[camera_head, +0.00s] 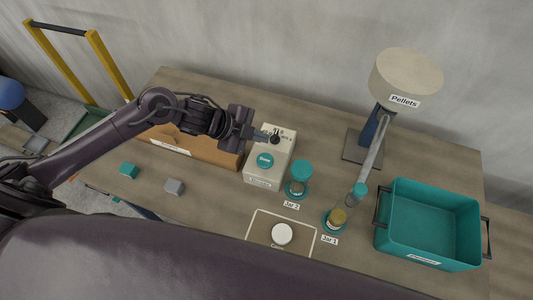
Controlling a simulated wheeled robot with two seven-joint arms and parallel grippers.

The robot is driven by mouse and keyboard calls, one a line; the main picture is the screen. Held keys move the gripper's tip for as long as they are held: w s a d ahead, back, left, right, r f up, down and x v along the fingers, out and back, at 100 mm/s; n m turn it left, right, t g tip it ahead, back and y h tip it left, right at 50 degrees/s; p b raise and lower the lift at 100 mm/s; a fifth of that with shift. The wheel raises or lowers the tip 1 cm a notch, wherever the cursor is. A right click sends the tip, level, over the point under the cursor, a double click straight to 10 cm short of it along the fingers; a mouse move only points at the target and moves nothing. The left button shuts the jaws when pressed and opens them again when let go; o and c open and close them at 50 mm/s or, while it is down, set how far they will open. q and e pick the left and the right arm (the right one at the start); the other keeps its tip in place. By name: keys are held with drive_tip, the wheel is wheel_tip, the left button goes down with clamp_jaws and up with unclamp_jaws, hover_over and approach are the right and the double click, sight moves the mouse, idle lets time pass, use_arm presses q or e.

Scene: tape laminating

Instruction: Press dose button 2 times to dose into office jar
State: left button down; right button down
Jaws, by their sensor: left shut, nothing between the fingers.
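A white box (254,178) with a round teal button (265,160) on top stands mid-table. A dark knob or switch sits at its back end. My left gripper (262,137) is shut and empty, just above the back of the box, behind the button and apart from it. One jar (299,186), with teal on top, stands right of the box behind a "Jar 2" label. Another jar (338,217) with yellowish contents stands at the "Jar 1" label, below the end of a chute (370,158). No label reading "office" is legible. My right gripper is not in view.
A beige "Pellets" hopper (404,77) stands on a post at the back right. A teal bin (428,227) stands at right. A white disc (282,234) lies in an outlined area (256,225). A brown box (200,150), teal block (129,171) and grey block (174,187) lie left.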

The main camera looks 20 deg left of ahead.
use_arm(q)
drive_tip(key=shift+f, duration=0.6)
drive_tip(key=b, duration=0.7)
hover_over(261, 160)
wheel_tip(261, 160, down, 6)
drive_tip(key=shift+f, duration=0.2)
drive_tip(key=shift+f+b, duration=0.45)
drive_tip(key=shift+f, duration=0.3)
idle(0.5)
drive_tip(key=shift+f, duration=0.4)
drive_tip(key=shift+s+f+b, duration=0.1)
drive_tip(key=shift+f+b, duration=0.45)
idle(0.5)
drive_tip(key=shift+r, duration=0.1)
drive_tip(key=shift+r+p, duration=0.9)
drive_tip(key=shift+p, duration=0.05)
drive_tip(key=shift+r, duration=0.1)
